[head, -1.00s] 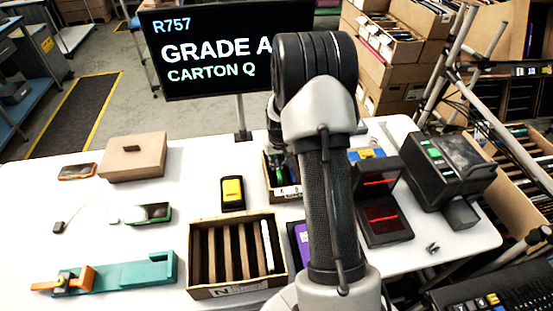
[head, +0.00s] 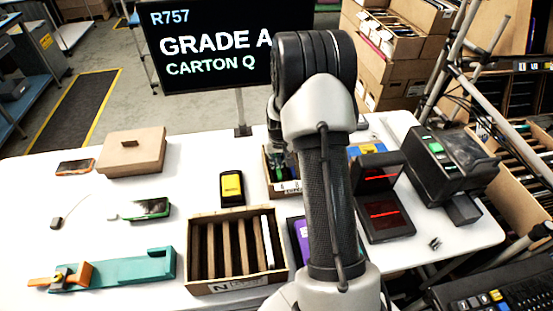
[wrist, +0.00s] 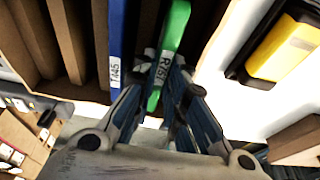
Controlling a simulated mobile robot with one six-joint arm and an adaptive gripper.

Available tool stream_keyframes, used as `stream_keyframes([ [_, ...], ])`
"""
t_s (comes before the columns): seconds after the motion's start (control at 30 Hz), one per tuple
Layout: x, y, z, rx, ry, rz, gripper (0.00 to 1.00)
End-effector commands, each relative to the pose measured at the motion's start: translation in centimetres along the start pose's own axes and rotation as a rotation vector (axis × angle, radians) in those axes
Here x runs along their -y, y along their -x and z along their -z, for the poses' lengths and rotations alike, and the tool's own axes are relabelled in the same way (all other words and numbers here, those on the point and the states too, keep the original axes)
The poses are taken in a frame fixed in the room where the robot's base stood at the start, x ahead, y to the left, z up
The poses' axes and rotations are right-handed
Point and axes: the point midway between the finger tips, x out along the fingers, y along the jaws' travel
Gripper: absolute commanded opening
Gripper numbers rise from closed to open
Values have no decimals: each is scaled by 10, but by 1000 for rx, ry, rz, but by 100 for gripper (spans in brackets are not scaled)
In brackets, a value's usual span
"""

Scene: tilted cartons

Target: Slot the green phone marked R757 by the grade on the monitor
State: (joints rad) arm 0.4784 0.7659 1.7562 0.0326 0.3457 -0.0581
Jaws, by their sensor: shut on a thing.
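The monitor (head: 205,45) reads R757, GRADE A, CARTON Q. The green phone (wrist: 174,38), with a label that reads R757, stands on edge between my gripper's fingers in the wrist view. My gripper (wrist: 165,85) is shut on it. The phone is at the right end of a slotted carton (head: 267,172), beside a blue phone (wrist: 117,35) in the same carton. How deep the green phone sits is hard to tell. In the head view my arm hides much of this carton and its label.
A front carton (head: 235,287) marked N has several slots and a white phone. A yellow-and-black device (head: 232,187) stands behind it. A scanner with red lines (head: 383,215) is right of my arm. A teal fixture (head: 120,270) and brown box (head: 132,153) are left.

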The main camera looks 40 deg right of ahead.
Motion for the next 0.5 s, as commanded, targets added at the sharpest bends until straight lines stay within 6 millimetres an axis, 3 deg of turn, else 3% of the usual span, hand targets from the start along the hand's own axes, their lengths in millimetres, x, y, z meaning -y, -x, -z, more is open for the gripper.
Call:
stream_keyframes([
  [0.5, 0, -6, -1, -1, 0, 0, 0],
])
